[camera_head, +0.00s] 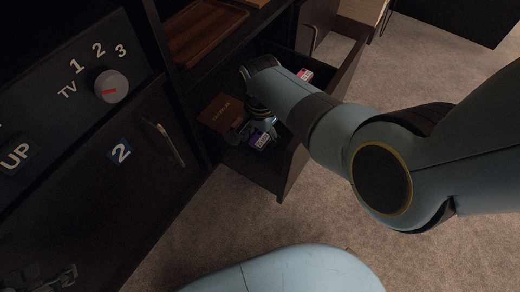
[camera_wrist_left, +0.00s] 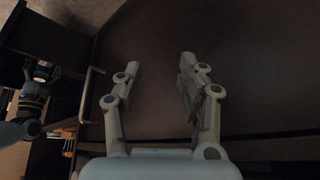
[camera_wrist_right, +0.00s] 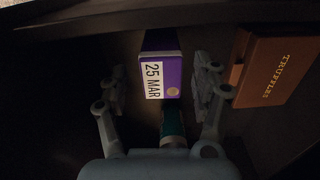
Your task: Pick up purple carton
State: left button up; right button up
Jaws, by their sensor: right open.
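The purple carton (camera_wrist_right: 170,62) with a white "25 MAR" label lies in the open dark drawer. In the head view the purple carton (camera_head: 261,140) shows just below my right gripper (camera_head: 250,130). In the right wrist view my right gripper (camera_wrist_right: 160,80) is open, with one finger on each side of the carton. Gaps show between the fingers and the carton; I cannot tell how deep the fingers reach. My left gripper (camera_wrist_left: 160,68) is open and empty in front of a dark panel. It shows dimly at the lower left of the head view (camera_head: 58,278).
A brown "TRUFFLES" box (camera_wrist_right: 278,66) sits close to the right finger in the right wrist view. A teal object (camera_wrist_right: 172,124) is near the carton's lower end. The drawer's front wall (camera_head: 292,172) stands close. A pink-and-white item (camera_head: 304,74) lies farther back.

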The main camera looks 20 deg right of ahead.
notch_tip(320, 180, down, 3)
jog(key=shift+f+b, duration=0.1)
jog(key=shift+b, duration=1)
jog(key=shift+f+b, duration=0.45)
jog(key=shift+f, duration=0.1)
pick_arm(q)
notch_tip(320, 180, down, 5)
jog(key=t, duration=0.4)
jog(key=shift+d+t, duration=0.15)
jog(key=shift+t, duration=0.15)
pick_arm(e)
jog(key=shift+f, duration=0.25)
jog(key=shift+w, duration=0.1)
grip_shut()
jog(key=shift+r, duration=0.2)
